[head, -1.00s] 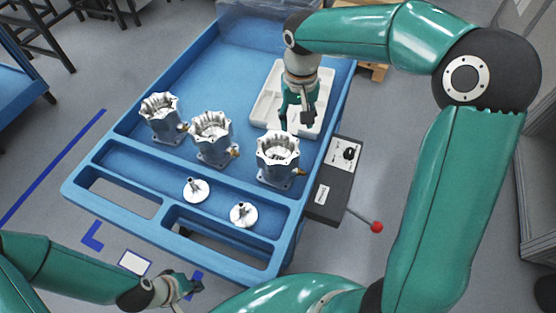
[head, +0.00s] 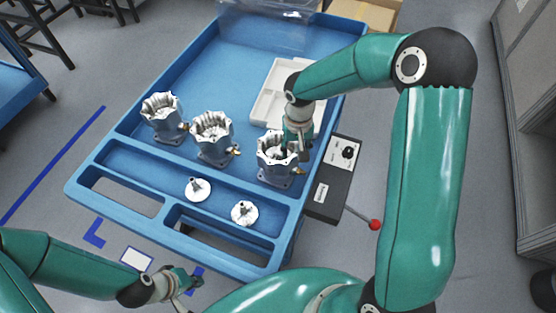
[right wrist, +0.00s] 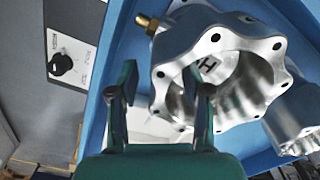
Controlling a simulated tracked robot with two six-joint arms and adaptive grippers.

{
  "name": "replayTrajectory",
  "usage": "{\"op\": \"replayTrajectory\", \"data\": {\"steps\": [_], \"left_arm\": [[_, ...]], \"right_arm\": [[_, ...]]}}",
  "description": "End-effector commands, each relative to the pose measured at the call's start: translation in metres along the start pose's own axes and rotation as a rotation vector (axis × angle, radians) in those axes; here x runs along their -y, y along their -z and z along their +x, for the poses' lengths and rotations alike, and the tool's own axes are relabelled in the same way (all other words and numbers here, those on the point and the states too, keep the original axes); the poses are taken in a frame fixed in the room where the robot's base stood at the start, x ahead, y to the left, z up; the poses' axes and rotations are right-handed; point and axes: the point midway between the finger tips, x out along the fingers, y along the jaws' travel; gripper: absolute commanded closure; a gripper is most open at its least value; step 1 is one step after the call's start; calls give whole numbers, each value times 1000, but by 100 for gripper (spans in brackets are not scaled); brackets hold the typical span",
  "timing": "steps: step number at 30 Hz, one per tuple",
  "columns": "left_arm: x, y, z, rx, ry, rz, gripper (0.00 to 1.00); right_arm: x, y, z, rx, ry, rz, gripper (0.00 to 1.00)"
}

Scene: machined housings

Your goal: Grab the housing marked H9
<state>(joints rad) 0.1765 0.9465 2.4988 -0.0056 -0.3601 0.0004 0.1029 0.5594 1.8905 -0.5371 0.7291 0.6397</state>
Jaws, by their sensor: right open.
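Three silvery machined housings with scalloped rims stand upright in a row on the blue cart: a left one (head: 161,118), a middle one (head: 211,138) and a right one (head: 272,172). My right gripper (head: 293,152) is open, pointing down at the right housing's rim. In the right wrist view its fingers (right wrist: 159,86) appear on either side of the near wall of this housing (right wrist: 222,42), one over the opening. Contact cannot be told. A label inside shows an "H"; the rest is hidden by a finger. My left gripper (head: 188,284) is low at the left, away from the housings.
Two round metal parts with stems, one (head: 198,189) and another (head: 244,213), lie in the cart's front trough. A white tray (head: 267,104) is behind the right housing. A control box (head: 333,178) with a red-knobbed lever (head: 375,224) is at the cart's right side.

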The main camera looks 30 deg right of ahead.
Motion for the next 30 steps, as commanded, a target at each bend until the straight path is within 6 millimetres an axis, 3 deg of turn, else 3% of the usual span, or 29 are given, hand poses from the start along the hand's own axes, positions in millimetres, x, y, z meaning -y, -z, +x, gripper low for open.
{"op": "replayTrajectory", "data": {"steps": [5, 14, 30], "left_arm": [[0, 0, 0, 0, 0, 0, 100], [0, 0, 0, 0, 0, 0, 100], [0, 0, 0, 0, 0, 0, 100]], "right_arm": [[0, 0, 0, 0, 0, 0, 51], [0, 0, 0, 0, 0, 0, 100], [1, 1, -2, -4, 1, 0, 100]]}}
